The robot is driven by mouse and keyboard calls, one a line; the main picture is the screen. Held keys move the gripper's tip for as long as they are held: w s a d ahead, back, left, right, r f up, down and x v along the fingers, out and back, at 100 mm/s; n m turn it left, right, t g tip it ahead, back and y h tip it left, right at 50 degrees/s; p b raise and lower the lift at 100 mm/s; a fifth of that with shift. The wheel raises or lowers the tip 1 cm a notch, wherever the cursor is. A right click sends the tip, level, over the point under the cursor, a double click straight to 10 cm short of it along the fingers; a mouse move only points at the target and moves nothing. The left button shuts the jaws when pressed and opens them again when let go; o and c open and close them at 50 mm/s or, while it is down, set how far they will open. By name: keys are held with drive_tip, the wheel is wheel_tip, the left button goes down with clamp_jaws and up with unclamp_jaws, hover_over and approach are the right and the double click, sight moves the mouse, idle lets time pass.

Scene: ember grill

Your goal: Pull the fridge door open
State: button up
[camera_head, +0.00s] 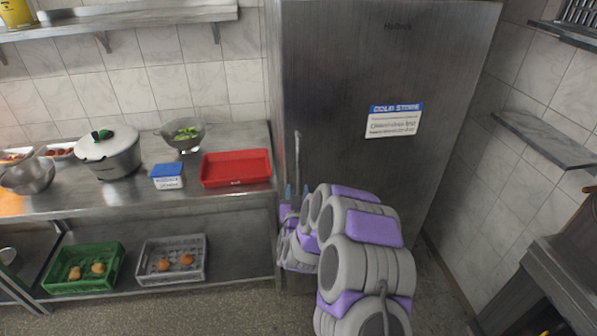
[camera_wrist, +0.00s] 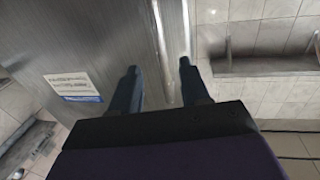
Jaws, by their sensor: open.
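The fridge (camera_head: 345,70) is a tall steel cabinet with a blue and white sign (camera_head: 394,120) on its door. The door looks closed. Its upright bar handle (camera_head: 297,155) is near the door's left edge. My gripper (camera_head: 296,190) is at the handle's lower part, with my grey and purple arm hiding the area below. In the wrist view, turned over, the handle (camera_wrist: 162,50) runs between the two dark, spread fingers of my gripper (camera_wrist: 158,70). The sign (camera_wrist: 73,87) shows at the left there. I cannot tell whether either finger touches the bar.
A steel counter (camera_head: 225,195) left of the fridge bears a lidded pot (camera_head: 110,155), a blue-lidded box (camera_head: 167,176), a red tray (camera_head: 236,168) and bowls. Green (camera_head: 84,267) and grey (camera_head: 172,259) crates sit on its lower shelf. A dark unit (camera_head: 550,275) stands at right.

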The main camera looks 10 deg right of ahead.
sight(299, 172)
drive_tip(key=w, duration=0.3)
drive_tip(key=w+d, duration=0.1)
drive_tip(key=w, duration=0.3)
drive_tip(key=w+d+b, duration=0.1)
drive_tip(key=w, duration=0.3)
drive_tip(key=shift+w+d, duration=0.15)
drive_tip(key=shift+w, duration=0.05)
drive_tip(key=shift+c, duration=0.4)
clamp_jaws()
